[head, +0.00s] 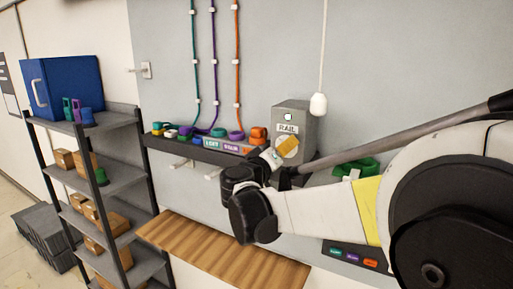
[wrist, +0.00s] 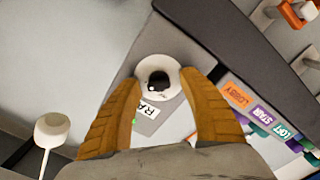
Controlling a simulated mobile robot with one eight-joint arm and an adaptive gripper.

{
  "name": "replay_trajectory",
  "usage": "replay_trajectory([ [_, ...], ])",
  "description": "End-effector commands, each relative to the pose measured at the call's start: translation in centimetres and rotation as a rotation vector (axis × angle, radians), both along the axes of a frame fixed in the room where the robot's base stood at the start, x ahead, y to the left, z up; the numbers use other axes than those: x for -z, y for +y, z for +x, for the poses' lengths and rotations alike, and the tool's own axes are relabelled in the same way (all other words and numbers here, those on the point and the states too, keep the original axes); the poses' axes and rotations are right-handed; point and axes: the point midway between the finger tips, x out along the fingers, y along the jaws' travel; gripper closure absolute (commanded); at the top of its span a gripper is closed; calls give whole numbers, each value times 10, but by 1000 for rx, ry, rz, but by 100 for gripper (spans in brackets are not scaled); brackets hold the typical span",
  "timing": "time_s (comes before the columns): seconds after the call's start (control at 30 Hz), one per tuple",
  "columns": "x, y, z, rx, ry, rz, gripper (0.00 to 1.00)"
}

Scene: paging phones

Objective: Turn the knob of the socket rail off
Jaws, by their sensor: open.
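The socket rail's control box (head: 297,114) is a grey box on the wall with a "RAIL" label and a small green-white light (head: 288,117). In the wrist view its knob (wrist: 158,70) shows as a white round collar with a dark centre. My gripper (head: 288,147) is in front of the box, just below the label, and hides the knob in the head view. In the wrist view my gripper (wrist: 162,84) is open, with its two tan fingers on either side of the knob. I cannot tell whether they touch it.
A dark shelf (head: 180,146) with coloured phones and labels runs left of the box. A white pull-cord end (head: 318,104) hangs right of it and also shows in the wrist view (wrist: 52,130). A wooden bench (head: 220,250) is below. A shelving rack (head: 105,180) stands left.

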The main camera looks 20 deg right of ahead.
Motion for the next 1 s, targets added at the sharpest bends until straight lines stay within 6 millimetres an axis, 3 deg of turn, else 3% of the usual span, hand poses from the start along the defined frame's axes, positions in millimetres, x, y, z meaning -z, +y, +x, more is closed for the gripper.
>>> replay_trajectory([
  [0.2,0,0,0,0,0,0,51],
  [0.23,0,0,0,0,0,0,56],
  [0.37,0,0,0,0,0,0,96],
  [0.4,0,0,0,0,0,0,100],
  [1.0,1,0,0,0,99,-77,100],
])
